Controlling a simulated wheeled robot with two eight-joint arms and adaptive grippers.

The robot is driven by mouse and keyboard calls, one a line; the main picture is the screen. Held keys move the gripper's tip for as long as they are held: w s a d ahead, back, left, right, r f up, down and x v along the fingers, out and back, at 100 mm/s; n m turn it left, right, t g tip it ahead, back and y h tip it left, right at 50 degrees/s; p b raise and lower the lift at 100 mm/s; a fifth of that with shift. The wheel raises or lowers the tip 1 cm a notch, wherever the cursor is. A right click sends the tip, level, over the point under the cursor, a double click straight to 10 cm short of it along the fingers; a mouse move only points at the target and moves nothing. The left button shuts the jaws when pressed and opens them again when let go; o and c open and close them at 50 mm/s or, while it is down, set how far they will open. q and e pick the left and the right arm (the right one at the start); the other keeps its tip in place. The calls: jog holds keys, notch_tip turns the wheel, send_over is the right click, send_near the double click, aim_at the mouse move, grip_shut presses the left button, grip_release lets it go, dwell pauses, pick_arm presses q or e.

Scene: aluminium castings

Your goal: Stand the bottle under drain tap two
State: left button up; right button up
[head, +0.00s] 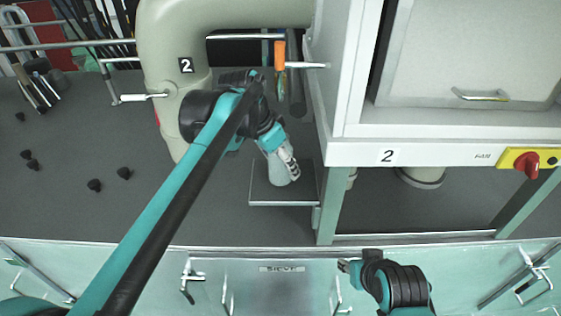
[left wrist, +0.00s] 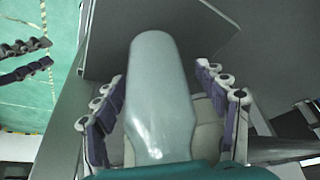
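The pale grey-green bottle (head: 279,172) is over the small square plate (head: 262,199), beside the white cabinet's post. In the left wrist view the bottle (left wrist: 158,95) lies between the two fingers of my left gripper (left wrist: 161,75). A gap shows on each side of it, wider on the right. In the head view my left gripper (head: 287,158) is at the bottle and partly hides it. A white-handled lever (head: 135,98) sits by the thick pipe marked 2 (head: 170,30); I cannot tell if it is drain tap two. My right gripper (head: 346,266) is low, apart from the bottle.
The white cabinet (head: 400,150), also marked 2, stands right of the bottle with a red knob (head: 528,163). An orange-handled item (head: 280,55) hangs behind. Small black knobs (head: 94,185) lie at left on the grey surface.

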pick_arm(q)
jog(key=shift+s+a+r, duration=0.1)
jog(key=shift+s+r, duration=0.05)
jog(key=shift+r, duration=0.2)
jog(key=shift+s+a+r+b, duration=0.1)
jog(key=shift+r+b, duration=0.15)
jog(key=shift+b, duration=0.05)
jog(key=s+a+b, duration=0.3)
jog(key=s+a, duration=0.4)
jog(key=a, duration=0.1)
jog(key=s+a+f+n+t+y, duration=0.1)
jog(key=s+a+f+n, duration=0.2)
jog(key=f, duration=0.4)
jog(key=s+a+f+n+t+y, duration=0.1)
jog(key=s+a+f+n+t, duration=0.1)
jog(key=f, duration=0.4)
jog(key=s+a+f+n+t+y, duration=0.1)
jog(key=s+a+f+n, duration=0.3)
jog(key=s+f, duration=0.2)
jog(key=shift+s+a+f+n+b, duration=0.3)
jog(key=shift+s+f+n, duration=0.1)
jog(key=shift+f, duration=0.45)
